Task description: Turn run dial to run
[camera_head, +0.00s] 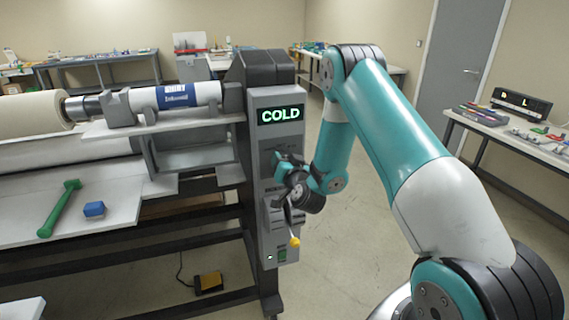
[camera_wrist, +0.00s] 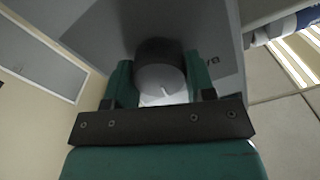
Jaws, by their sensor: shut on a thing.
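The grey control panel (camera_head: 262,150) stands upright on the laminator's end, and its display (camera_head: 280,115) reads "COLD" in green. The run dial (camera_wrist: 158,68) is a dark round knob with a pale face and a short white mark, seen in the wrist view. My gripper (camera_wrist: 160,88) has one green finger on each side of the dial and is shut on it. In the head view my gripper (camera_head: 290,168) is against the middle of the panel and hides the dial. The dial's printed positions are mostly covered; I cannot tell which one it points to.
A yellow-tipped lever (camera_head: 294,242) hangs below my gripper on the panel, with a green switch (camera_head: 282,255) beneath. A yellow pedal (camera_head: 208,282) is on the floor. Floor right of the panel is clear.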

